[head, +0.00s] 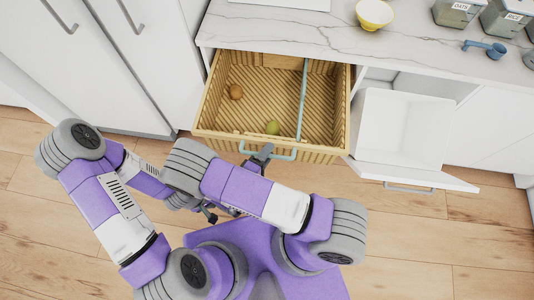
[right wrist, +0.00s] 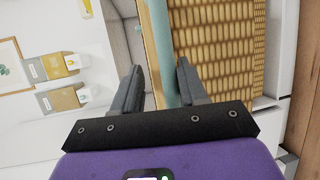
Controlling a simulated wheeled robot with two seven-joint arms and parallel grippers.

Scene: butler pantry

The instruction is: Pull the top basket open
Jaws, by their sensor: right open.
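The top basket (head: 215,115), a woven wicker drawer, stands pulled out from under the marble counter. Its teal bar handle (head: 285,157) is at the front, and its woven front (right wrist: 220,50) fills the right of the right wrist view. My right gripper (head: 262,154) is at the handle's left part. In the right wrist view, its two fingers (right wrist: 159,75) are apart, with the teal bar (right wrist: 163,45) between them; whether they touch it I cannot tell. My left gripper is mostly hidden behind my right arm, with only dark parts (head: 211,214) showing.
An open white unit (head: 405,125) stands at right. A yellow bowl (head: 374,13) and canisters (head: 457,12) are on the counter (head: 290,32). Wooden floor is clear at right.

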